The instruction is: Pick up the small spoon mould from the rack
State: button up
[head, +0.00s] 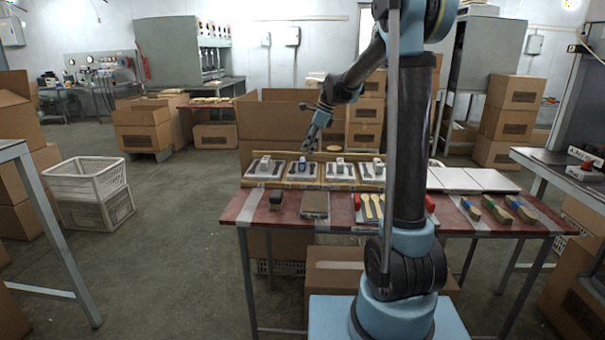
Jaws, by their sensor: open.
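A low wooden rack (312,185) stands along the back of the red table and holds several grey moulds side by side. They include a mould at the far left (265,166), one with a dark blue mark (302,168), one with a reddish top (340,171), and one at the right (372,170), close to my arm in the picture. I cannot tell from their size here which is the small spoon mould. My gripper (308,146) points down above the rack, over the left-middle moulds. It is open and empty, and apart from the moulds.
The red table (340,222) also holds a dark block (275,197), a flat grey box (315,205), wooden spoons (371,207), coloured-handled brushes (495,209) and white sheets (470,180). Large cardboard boxes (278,120) stand behind the rack. My arm hides part of the table's middle.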

aim_at(303, 159)
jog(key=shift+x, duration=3.65)
jog(key=shift+w+d, duration=0.1)
jog(key=shift+d, duration=0.05)
jog(key=shift+c, duration=0.3)
jog(key=c, duration=1.8)
